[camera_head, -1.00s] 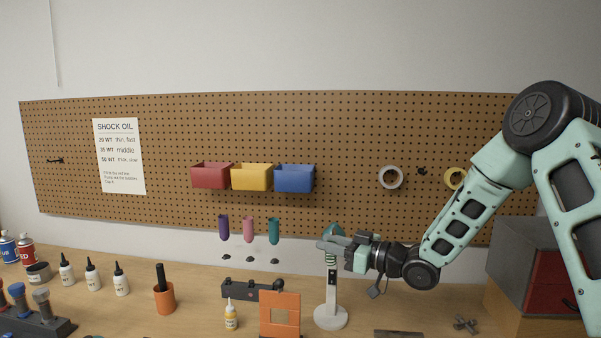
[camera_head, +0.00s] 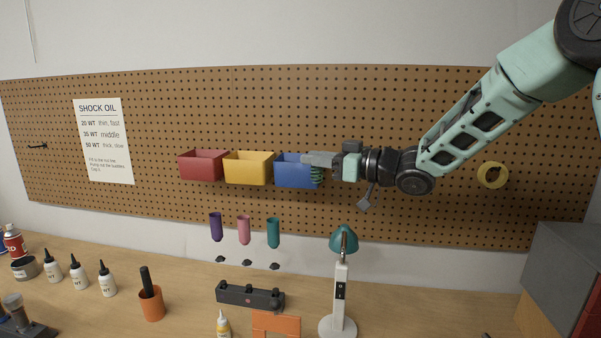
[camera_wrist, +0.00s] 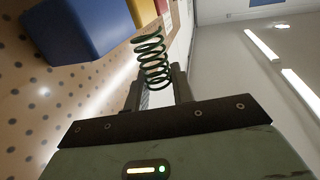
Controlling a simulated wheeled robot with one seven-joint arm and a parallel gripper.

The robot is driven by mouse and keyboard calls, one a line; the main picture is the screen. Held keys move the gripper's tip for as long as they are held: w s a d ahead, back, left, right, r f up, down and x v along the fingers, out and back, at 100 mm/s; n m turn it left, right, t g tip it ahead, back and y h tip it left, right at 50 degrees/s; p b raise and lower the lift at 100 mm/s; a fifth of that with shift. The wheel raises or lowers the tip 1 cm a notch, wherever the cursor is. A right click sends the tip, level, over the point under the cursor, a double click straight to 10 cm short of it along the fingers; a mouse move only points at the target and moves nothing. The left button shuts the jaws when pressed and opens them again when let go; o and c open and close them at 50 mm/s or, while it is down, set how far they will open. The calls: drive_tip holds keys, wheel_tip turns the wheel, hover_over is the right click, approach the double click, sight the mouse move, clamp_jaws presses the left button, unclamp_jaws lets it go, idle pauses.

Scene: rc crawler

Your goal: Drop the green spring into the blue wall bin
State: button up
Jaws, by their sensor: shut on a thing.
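The green spring (camera_head: 317,176) is held in my gripper (camera_head: 312,159), which is shut on it. In the head view the spring hangs below the fingers, in front of the right end of the blue wall bin (camera_head: 293,174). The wrist view shows the green spring (camera_wrist: 152,57) between the fingertips (camera_wrist: 158,84). The fingers hide part of the blue bin's right rim in the head view. The inside of the bin is not visible.
A yellow bin (camera_head: 249,169) and a red bin (camera_head: 203,165) hang left of the blue one on the pegboard (camera_head: 400,110). A teal lamp (camera_head: 343,241) stands on the bench below my gripper. The space above the bins is clear.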

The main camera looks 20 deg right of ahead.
drive_tip(key=w+r+p, duration=0.2)
drive_tip(key=w+r, duration=0.1)
drive_tip(key=w, duration=0.1)
drive_tip(key=w+d+r+p, duration=0.1)
drive_tip(key=w+r+p, duration=0.2)
drive_tip(key=w+r, duration=0.1)
drive_tip(key=w+r+p, duration=0.3)
drive_tip(key=w, duration=0.1)
drive_tip(key=shift+w+d+r, duration=0.25)
drive_tip(key=shift+w+d, duration=0.1)
drive_tip(key=shift+w+a+r, duration=0.2)
drive_tip(key=shift+w+r, duration=0.1)
drive_tip(key=shift+w, duration=0.1)
wheel_tip(320, 180, down, 6)
drive_tip(key=b, duration=0.4)
drive_tip(key=shift+b, duration=0.35)
drive_tip(key=o, duration=1)
drive_tip(key=shift+r, duration=0.1)
drive_tip(key=shift+o, duration=0.2)
